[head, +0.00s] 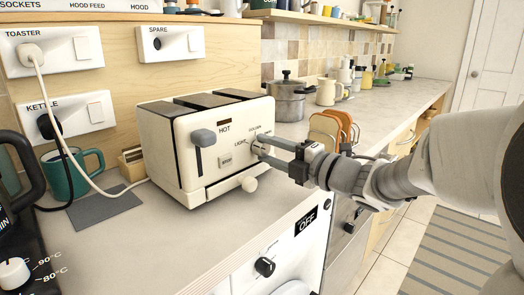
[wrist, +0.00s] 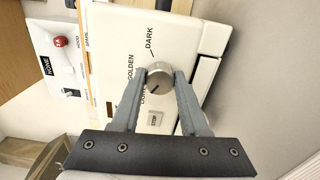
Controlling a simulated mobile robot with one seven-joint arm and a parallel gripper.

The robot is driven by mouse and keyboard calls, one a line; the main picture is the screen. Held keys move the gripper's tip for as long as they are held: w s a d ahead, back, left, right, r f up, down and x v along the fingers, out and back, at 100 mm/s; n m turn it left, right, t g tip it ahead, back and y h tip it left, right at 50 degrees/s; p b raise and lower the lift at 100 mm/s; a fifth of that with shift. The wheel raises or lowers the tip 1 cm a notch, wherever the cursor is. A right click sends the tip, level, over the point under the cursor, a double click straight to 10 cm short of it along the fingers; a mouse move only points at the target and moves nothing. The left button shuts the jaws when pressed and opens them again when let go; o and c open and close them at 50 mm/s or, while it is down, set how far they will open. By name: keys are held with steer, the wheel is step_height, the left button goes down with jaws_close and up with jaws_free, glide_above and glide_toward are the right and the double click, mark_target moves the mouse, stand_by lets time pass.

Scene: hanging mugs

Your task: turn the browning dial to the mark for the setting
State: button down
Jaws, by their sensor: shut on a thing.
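The cream toaster (head: 214,180) stands on the worktop, its front with a grey lever (head: 203,138), a HOT window and a STOP button facing me. The browning dial (wrist: 159,78) is a small round metallic knob, largely hidden by the fingers in the head view. In the wrist view the labels DARK and GOLDEN show beside it, and a third label is partly covered. A dark pointer line on the knob points to the lower left of that picture. My gripper (head: 262,148) is shut on the dial, one finger on each side; it also shows in the wrist view (wrist: 161,74).
A white knob (head: 249,184) sits low on the toaster, just below my gripper. A teal mug (head: 70,172) and white cord are at left. A toast rack (head: 330,130) and a steel pot (head: 286,102) stand behind my gripper. Worktop in front of the toaster is clear.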

stand_by(0.4)
steer(key=shift+c, duration=2.1)
jaws_free()
steer(key=p+v, duration=0.3)
steer(key=v, duration=1.4)
steer(key=shift+s+d+r, duration=0.1)
steer(key=shift+d+r, duration=0.05)
steer(key=shift+d, duration=0.05)
